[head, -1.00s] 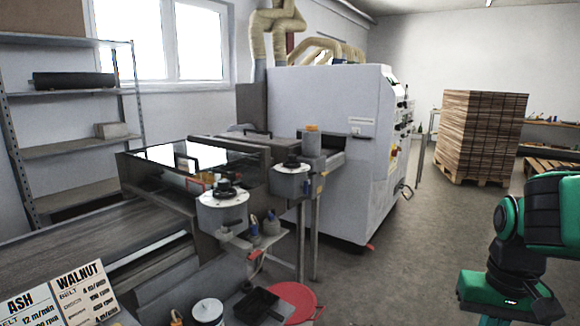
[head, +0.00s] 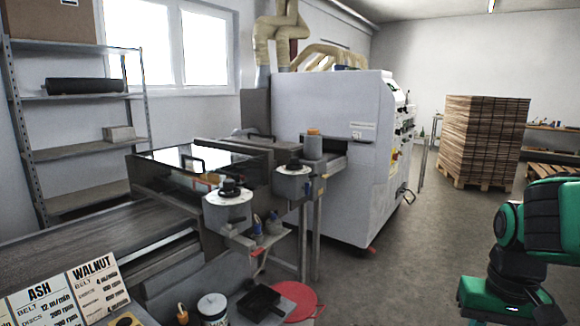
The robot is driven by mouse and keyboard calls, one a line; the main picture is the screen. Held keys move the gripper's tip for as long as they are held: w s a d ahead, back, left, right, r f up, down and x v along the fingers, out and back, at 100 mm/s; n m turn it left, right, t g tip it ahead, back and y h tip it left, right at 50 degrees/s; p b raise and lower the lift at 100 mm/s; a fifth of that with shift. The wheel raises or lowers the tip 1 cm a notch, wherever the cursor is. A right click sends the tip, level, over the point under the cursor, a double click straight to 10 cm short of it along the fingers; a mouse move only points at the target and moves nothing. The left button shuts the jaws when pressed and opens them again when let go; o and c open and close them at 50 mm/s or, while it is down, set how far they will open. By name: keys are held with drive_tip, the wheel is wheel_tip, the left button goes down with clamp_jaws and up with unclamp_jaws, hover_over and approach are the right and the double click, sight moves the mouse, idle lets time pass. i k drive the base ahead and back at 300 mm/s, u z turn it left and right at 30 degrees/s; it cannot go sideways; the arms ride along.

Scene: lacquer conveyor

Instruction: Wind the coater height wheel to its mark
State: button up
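Two round housings with pale dial faces and black knobs stand on the front of the coater (head: 262,175). The nearer dial (head: 228,194) is at the left, and the farther dial (head: 293,170) is to its right and behind. I cannot tell which is the height wheel, and the marks on the dials are too small to read. My green and black arm shows at the right edge, well apart from both dials. My gripper is outside the view.
A settings card (head: 66,292) for ash and walnut stands at the lower left. A white tin (head: 213,308), a black tray (head: 260,301) and a red round lid (head: 297,300) lie in front of the coater. A large grey machine (head: 325,150) stands behind. Floor (head: 415,240) at right is clear up to stacked boards (head: 483,140).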

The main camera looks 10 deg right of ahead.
sight(294, 166)
drive_tip(key=u, duration=0.1)
drive_tip(key=k, duration=0.25)
drive_tip(key=z, duration=0.75)
drive_tip(key=i, duration=0.8)
drive_tip(key=z, duration=0.2)
